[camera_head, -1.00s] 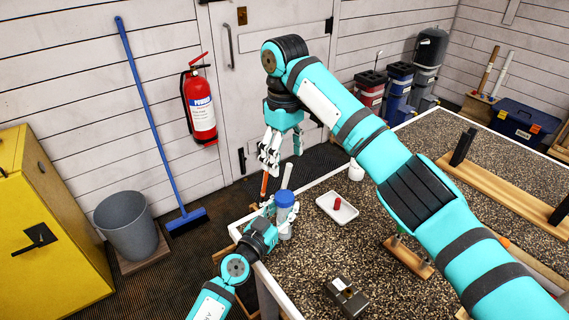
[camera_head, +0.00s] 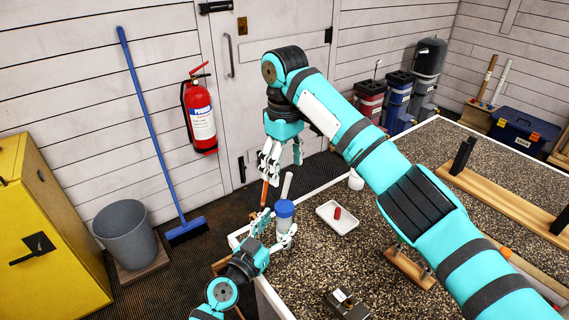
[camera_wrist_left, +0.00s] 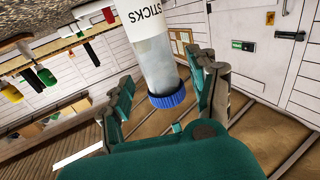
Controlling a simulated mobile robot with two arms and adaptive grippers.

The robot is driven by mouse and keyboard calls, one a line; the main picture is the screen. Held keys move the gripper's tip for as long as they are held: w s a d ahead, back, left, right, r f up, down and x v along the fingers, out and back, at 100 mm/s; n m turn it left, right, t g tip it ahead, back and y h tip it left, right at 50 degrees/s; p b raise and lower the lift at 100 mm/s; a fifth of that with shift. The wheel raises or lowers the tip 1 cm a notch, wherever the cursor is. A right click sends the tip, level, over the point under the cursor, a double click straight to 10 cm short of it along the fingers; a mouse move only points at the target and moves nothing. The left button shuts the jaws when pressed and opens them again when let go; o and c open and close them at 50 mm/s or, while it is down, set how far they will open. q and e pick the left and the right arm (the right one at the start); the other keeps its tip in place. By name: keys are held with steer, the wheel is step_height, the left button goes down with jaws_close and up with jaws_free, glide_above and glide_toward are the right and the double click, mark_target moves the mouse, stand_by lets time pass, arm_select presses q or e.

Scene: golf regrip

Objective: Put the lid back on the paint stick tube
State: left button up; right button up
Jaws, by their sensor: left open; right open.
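The paint stick tube (camera_head: 284,226) stands upright near the table's left corner, a clear-white tube with a blue lid (camera_head: 285,208) on its top end. In the left wrist view the tube (camera_wrist_left: 152,45) shows lettering ending in "STICKS", and the blue lid (camera_wrist_left: 167,97) covers its end. I cannot tell whether the lid is fully seated. My left gripper (camera_head: 273,229) is open, its fingers on either side of the tube with gaps between. My right gripper (camera_head: 279,160) is open and empty, above and behind the tube; its arm crosses over the table.
A white tray (camera_head: 323,211) with a small red piece (camera_head: 337,213) lies right of the tube. A dark metal block (camera_head: 346,303) sits at the front, and a wooden stand (camera_head: 408,268) is further right. The table edge (camera_head: 238,237) is close to the tube.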

arm_select(q)
steer(key=v, duration=0.8)
steer(key=shift+s, duration=0.15)
steer(key=shift+a, duration=0.15)
